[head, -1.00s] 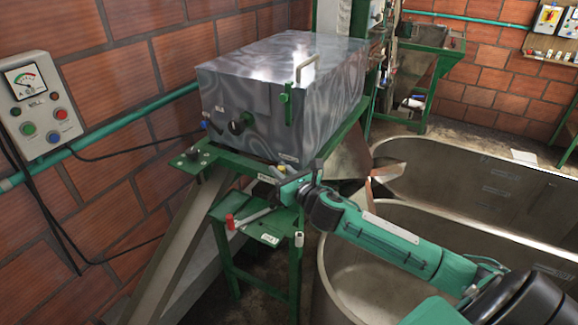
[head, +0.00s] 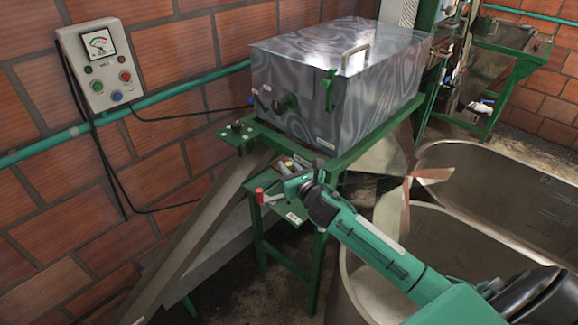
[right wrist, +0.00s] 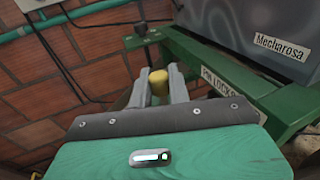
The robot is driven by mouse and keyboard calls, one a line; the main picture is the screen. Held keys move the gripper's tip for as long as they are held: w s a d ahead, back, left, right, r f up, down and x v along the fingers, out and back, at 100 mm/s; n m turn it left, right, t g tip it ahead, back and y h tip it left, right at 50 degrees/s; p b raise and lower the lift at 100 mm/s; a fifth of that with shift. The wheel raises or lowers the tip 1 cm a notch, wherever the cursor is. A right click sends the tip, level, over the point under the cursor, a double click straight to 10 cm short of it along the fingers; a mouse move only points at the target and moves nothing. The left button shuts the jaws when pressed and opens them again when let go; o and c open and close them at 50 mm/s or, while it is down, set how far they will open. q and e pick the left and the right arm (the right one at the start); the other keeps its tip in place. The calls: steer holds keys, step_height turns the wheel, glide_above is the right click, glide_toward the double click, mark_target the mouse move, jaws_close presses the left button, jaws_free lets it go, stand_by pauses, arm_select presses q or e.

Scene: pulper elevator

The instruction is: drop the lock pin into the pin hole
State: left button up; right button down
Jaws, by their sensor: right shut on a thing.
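My right gripper (head: 284,170) is at the front end of the machine's green frame, above the small green shelf. In the right wrist view its two fingers (right wrist: 158,88) are shut on the lock pin (right wrist: 158,80), whose yellow, brass-like head shows between them. The pin's lower part is hidden. A "PIN LOCK" label (right wrist: 222,86) is on the green frame just right of the fingers. I cannot make out the pin hole itself in either view. My left gripper is not in view.
The grey metal machine box (head: 340,85) stands on the green frame behind the gripper. A green plate with a dark knob (head: 237,127) juts out to the left. A red-ended tool (head: 260,195) lies on the shelf (head: 293,217). Large metal tanks (head: 480,235) stand at right.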

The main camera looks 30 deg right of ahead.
steer(key=shift+f+b, duration=0.65)
steer(key=shift+f, duration=0.05)
step_height(320, 180, down, 4)
steer(key=b, duration=0.2)
steer(key=shift+r+b, duration=0.15)
steer(key=shift+b, duration=0.2)
steer(key=shift+f, duration=0.35)
steer(key=shift+p, duration=0.3)
stand_by(0.8)
steer(key=shift+f+b, duration=2.05)
steer(key=shift+f, duration=0.5)
steer(key=c, duration=1.2)
jaws_free()
steer(key=shift+c, duration=0.2)
steer(key=shift+s, duration=0.1)
